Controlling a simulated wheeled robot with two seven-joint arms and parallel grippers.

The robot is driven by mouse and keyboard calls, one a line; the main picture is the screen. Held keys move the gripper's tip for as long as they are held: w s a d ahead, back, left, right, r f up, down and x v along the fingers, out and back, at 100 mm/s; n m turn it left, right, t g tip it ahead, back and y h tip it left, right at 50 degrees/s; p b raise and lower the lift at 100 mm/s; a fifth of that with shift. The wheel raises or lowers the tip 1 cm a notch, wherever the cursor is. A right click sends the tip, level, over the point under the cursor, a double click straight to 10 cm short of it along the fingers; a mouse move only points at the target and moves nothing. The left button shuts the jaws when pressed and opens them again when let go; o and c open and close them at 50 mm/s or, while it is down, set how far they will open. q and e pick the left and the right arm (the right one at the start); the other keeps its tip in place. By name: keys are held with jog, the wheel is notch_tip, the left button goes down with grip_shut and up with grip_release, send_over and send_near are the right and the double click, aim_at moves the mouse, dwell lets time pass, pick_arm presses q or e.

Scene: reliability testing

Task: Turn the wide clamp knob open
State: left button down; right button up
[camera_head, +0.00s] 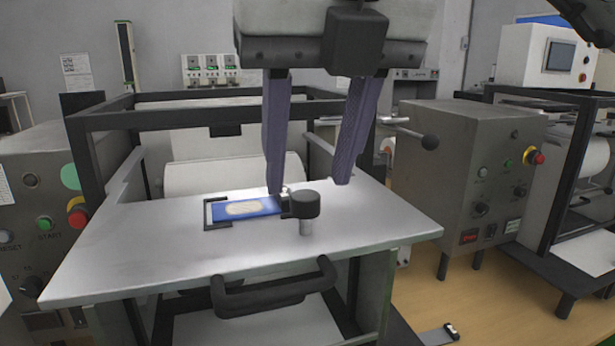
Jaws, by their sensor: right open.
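The clamp knob (304,204) is a black block with a rounded end on a short metal post, standing on the grey metal plate (150,250). Its narrow end points left, at the right end of a blue sample (243,209) with a pale oval patch, which sits in a dark bracket. My right gripper (310,187) points down from the top with its two purple-grey fingers wide apart and nothing between them. The left fingertip is just above and left of the knob, the right one up and to its right. I see no contact.
A black frame (190,97) stands behind the plate, with a pale roller (232,175) beneath it. A lever with a black ball (430,142) sticks out at right. A black handle (273,295) is on the plate's front edge. A grey control box (478,170) stands at right.

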aim_at(305, 195)
jog(key=shift+x, duration=1.55)
jog(key=shift+r, duration=0.1)
jog(key=c, duration=1)
jog(key=shift+c, duration=0.2)
jog(key=shift+n, duration=0.3)
jog(key=n, duration=0.2)
jog(key=n+y, duration=0.1)
jog(key=shift+w+d+n+g+y, duration=0.15)
jog(key=shift+n+g+y, duration=0.15)
jog(key=shift+n, duration=0.1)
jog(key=n, duration=0.2)
jog(key=n+g+y, duration=0.1)
jog(key=n, duration=0.1)
jog(key=shift+w+n+g, duration=0.1)
jog(key=shift+n+g, duration=0.2)
jog(key=n, duration=0.2)
jog(key=n+g, duration=0.1)
jog(key=n, duration=0.1)
jog(key=shift+w+d+g+y, duration=0.1)
jog(key=shift+w+g+y, duration=0.05)
jog(key=shift+g+y, duration=0.15)
jog(key=shift+w+n+g, duration=0.1)
jog(key=shift+n+g, duration=0.8)
jog(key=shift+n, duration=1.5)
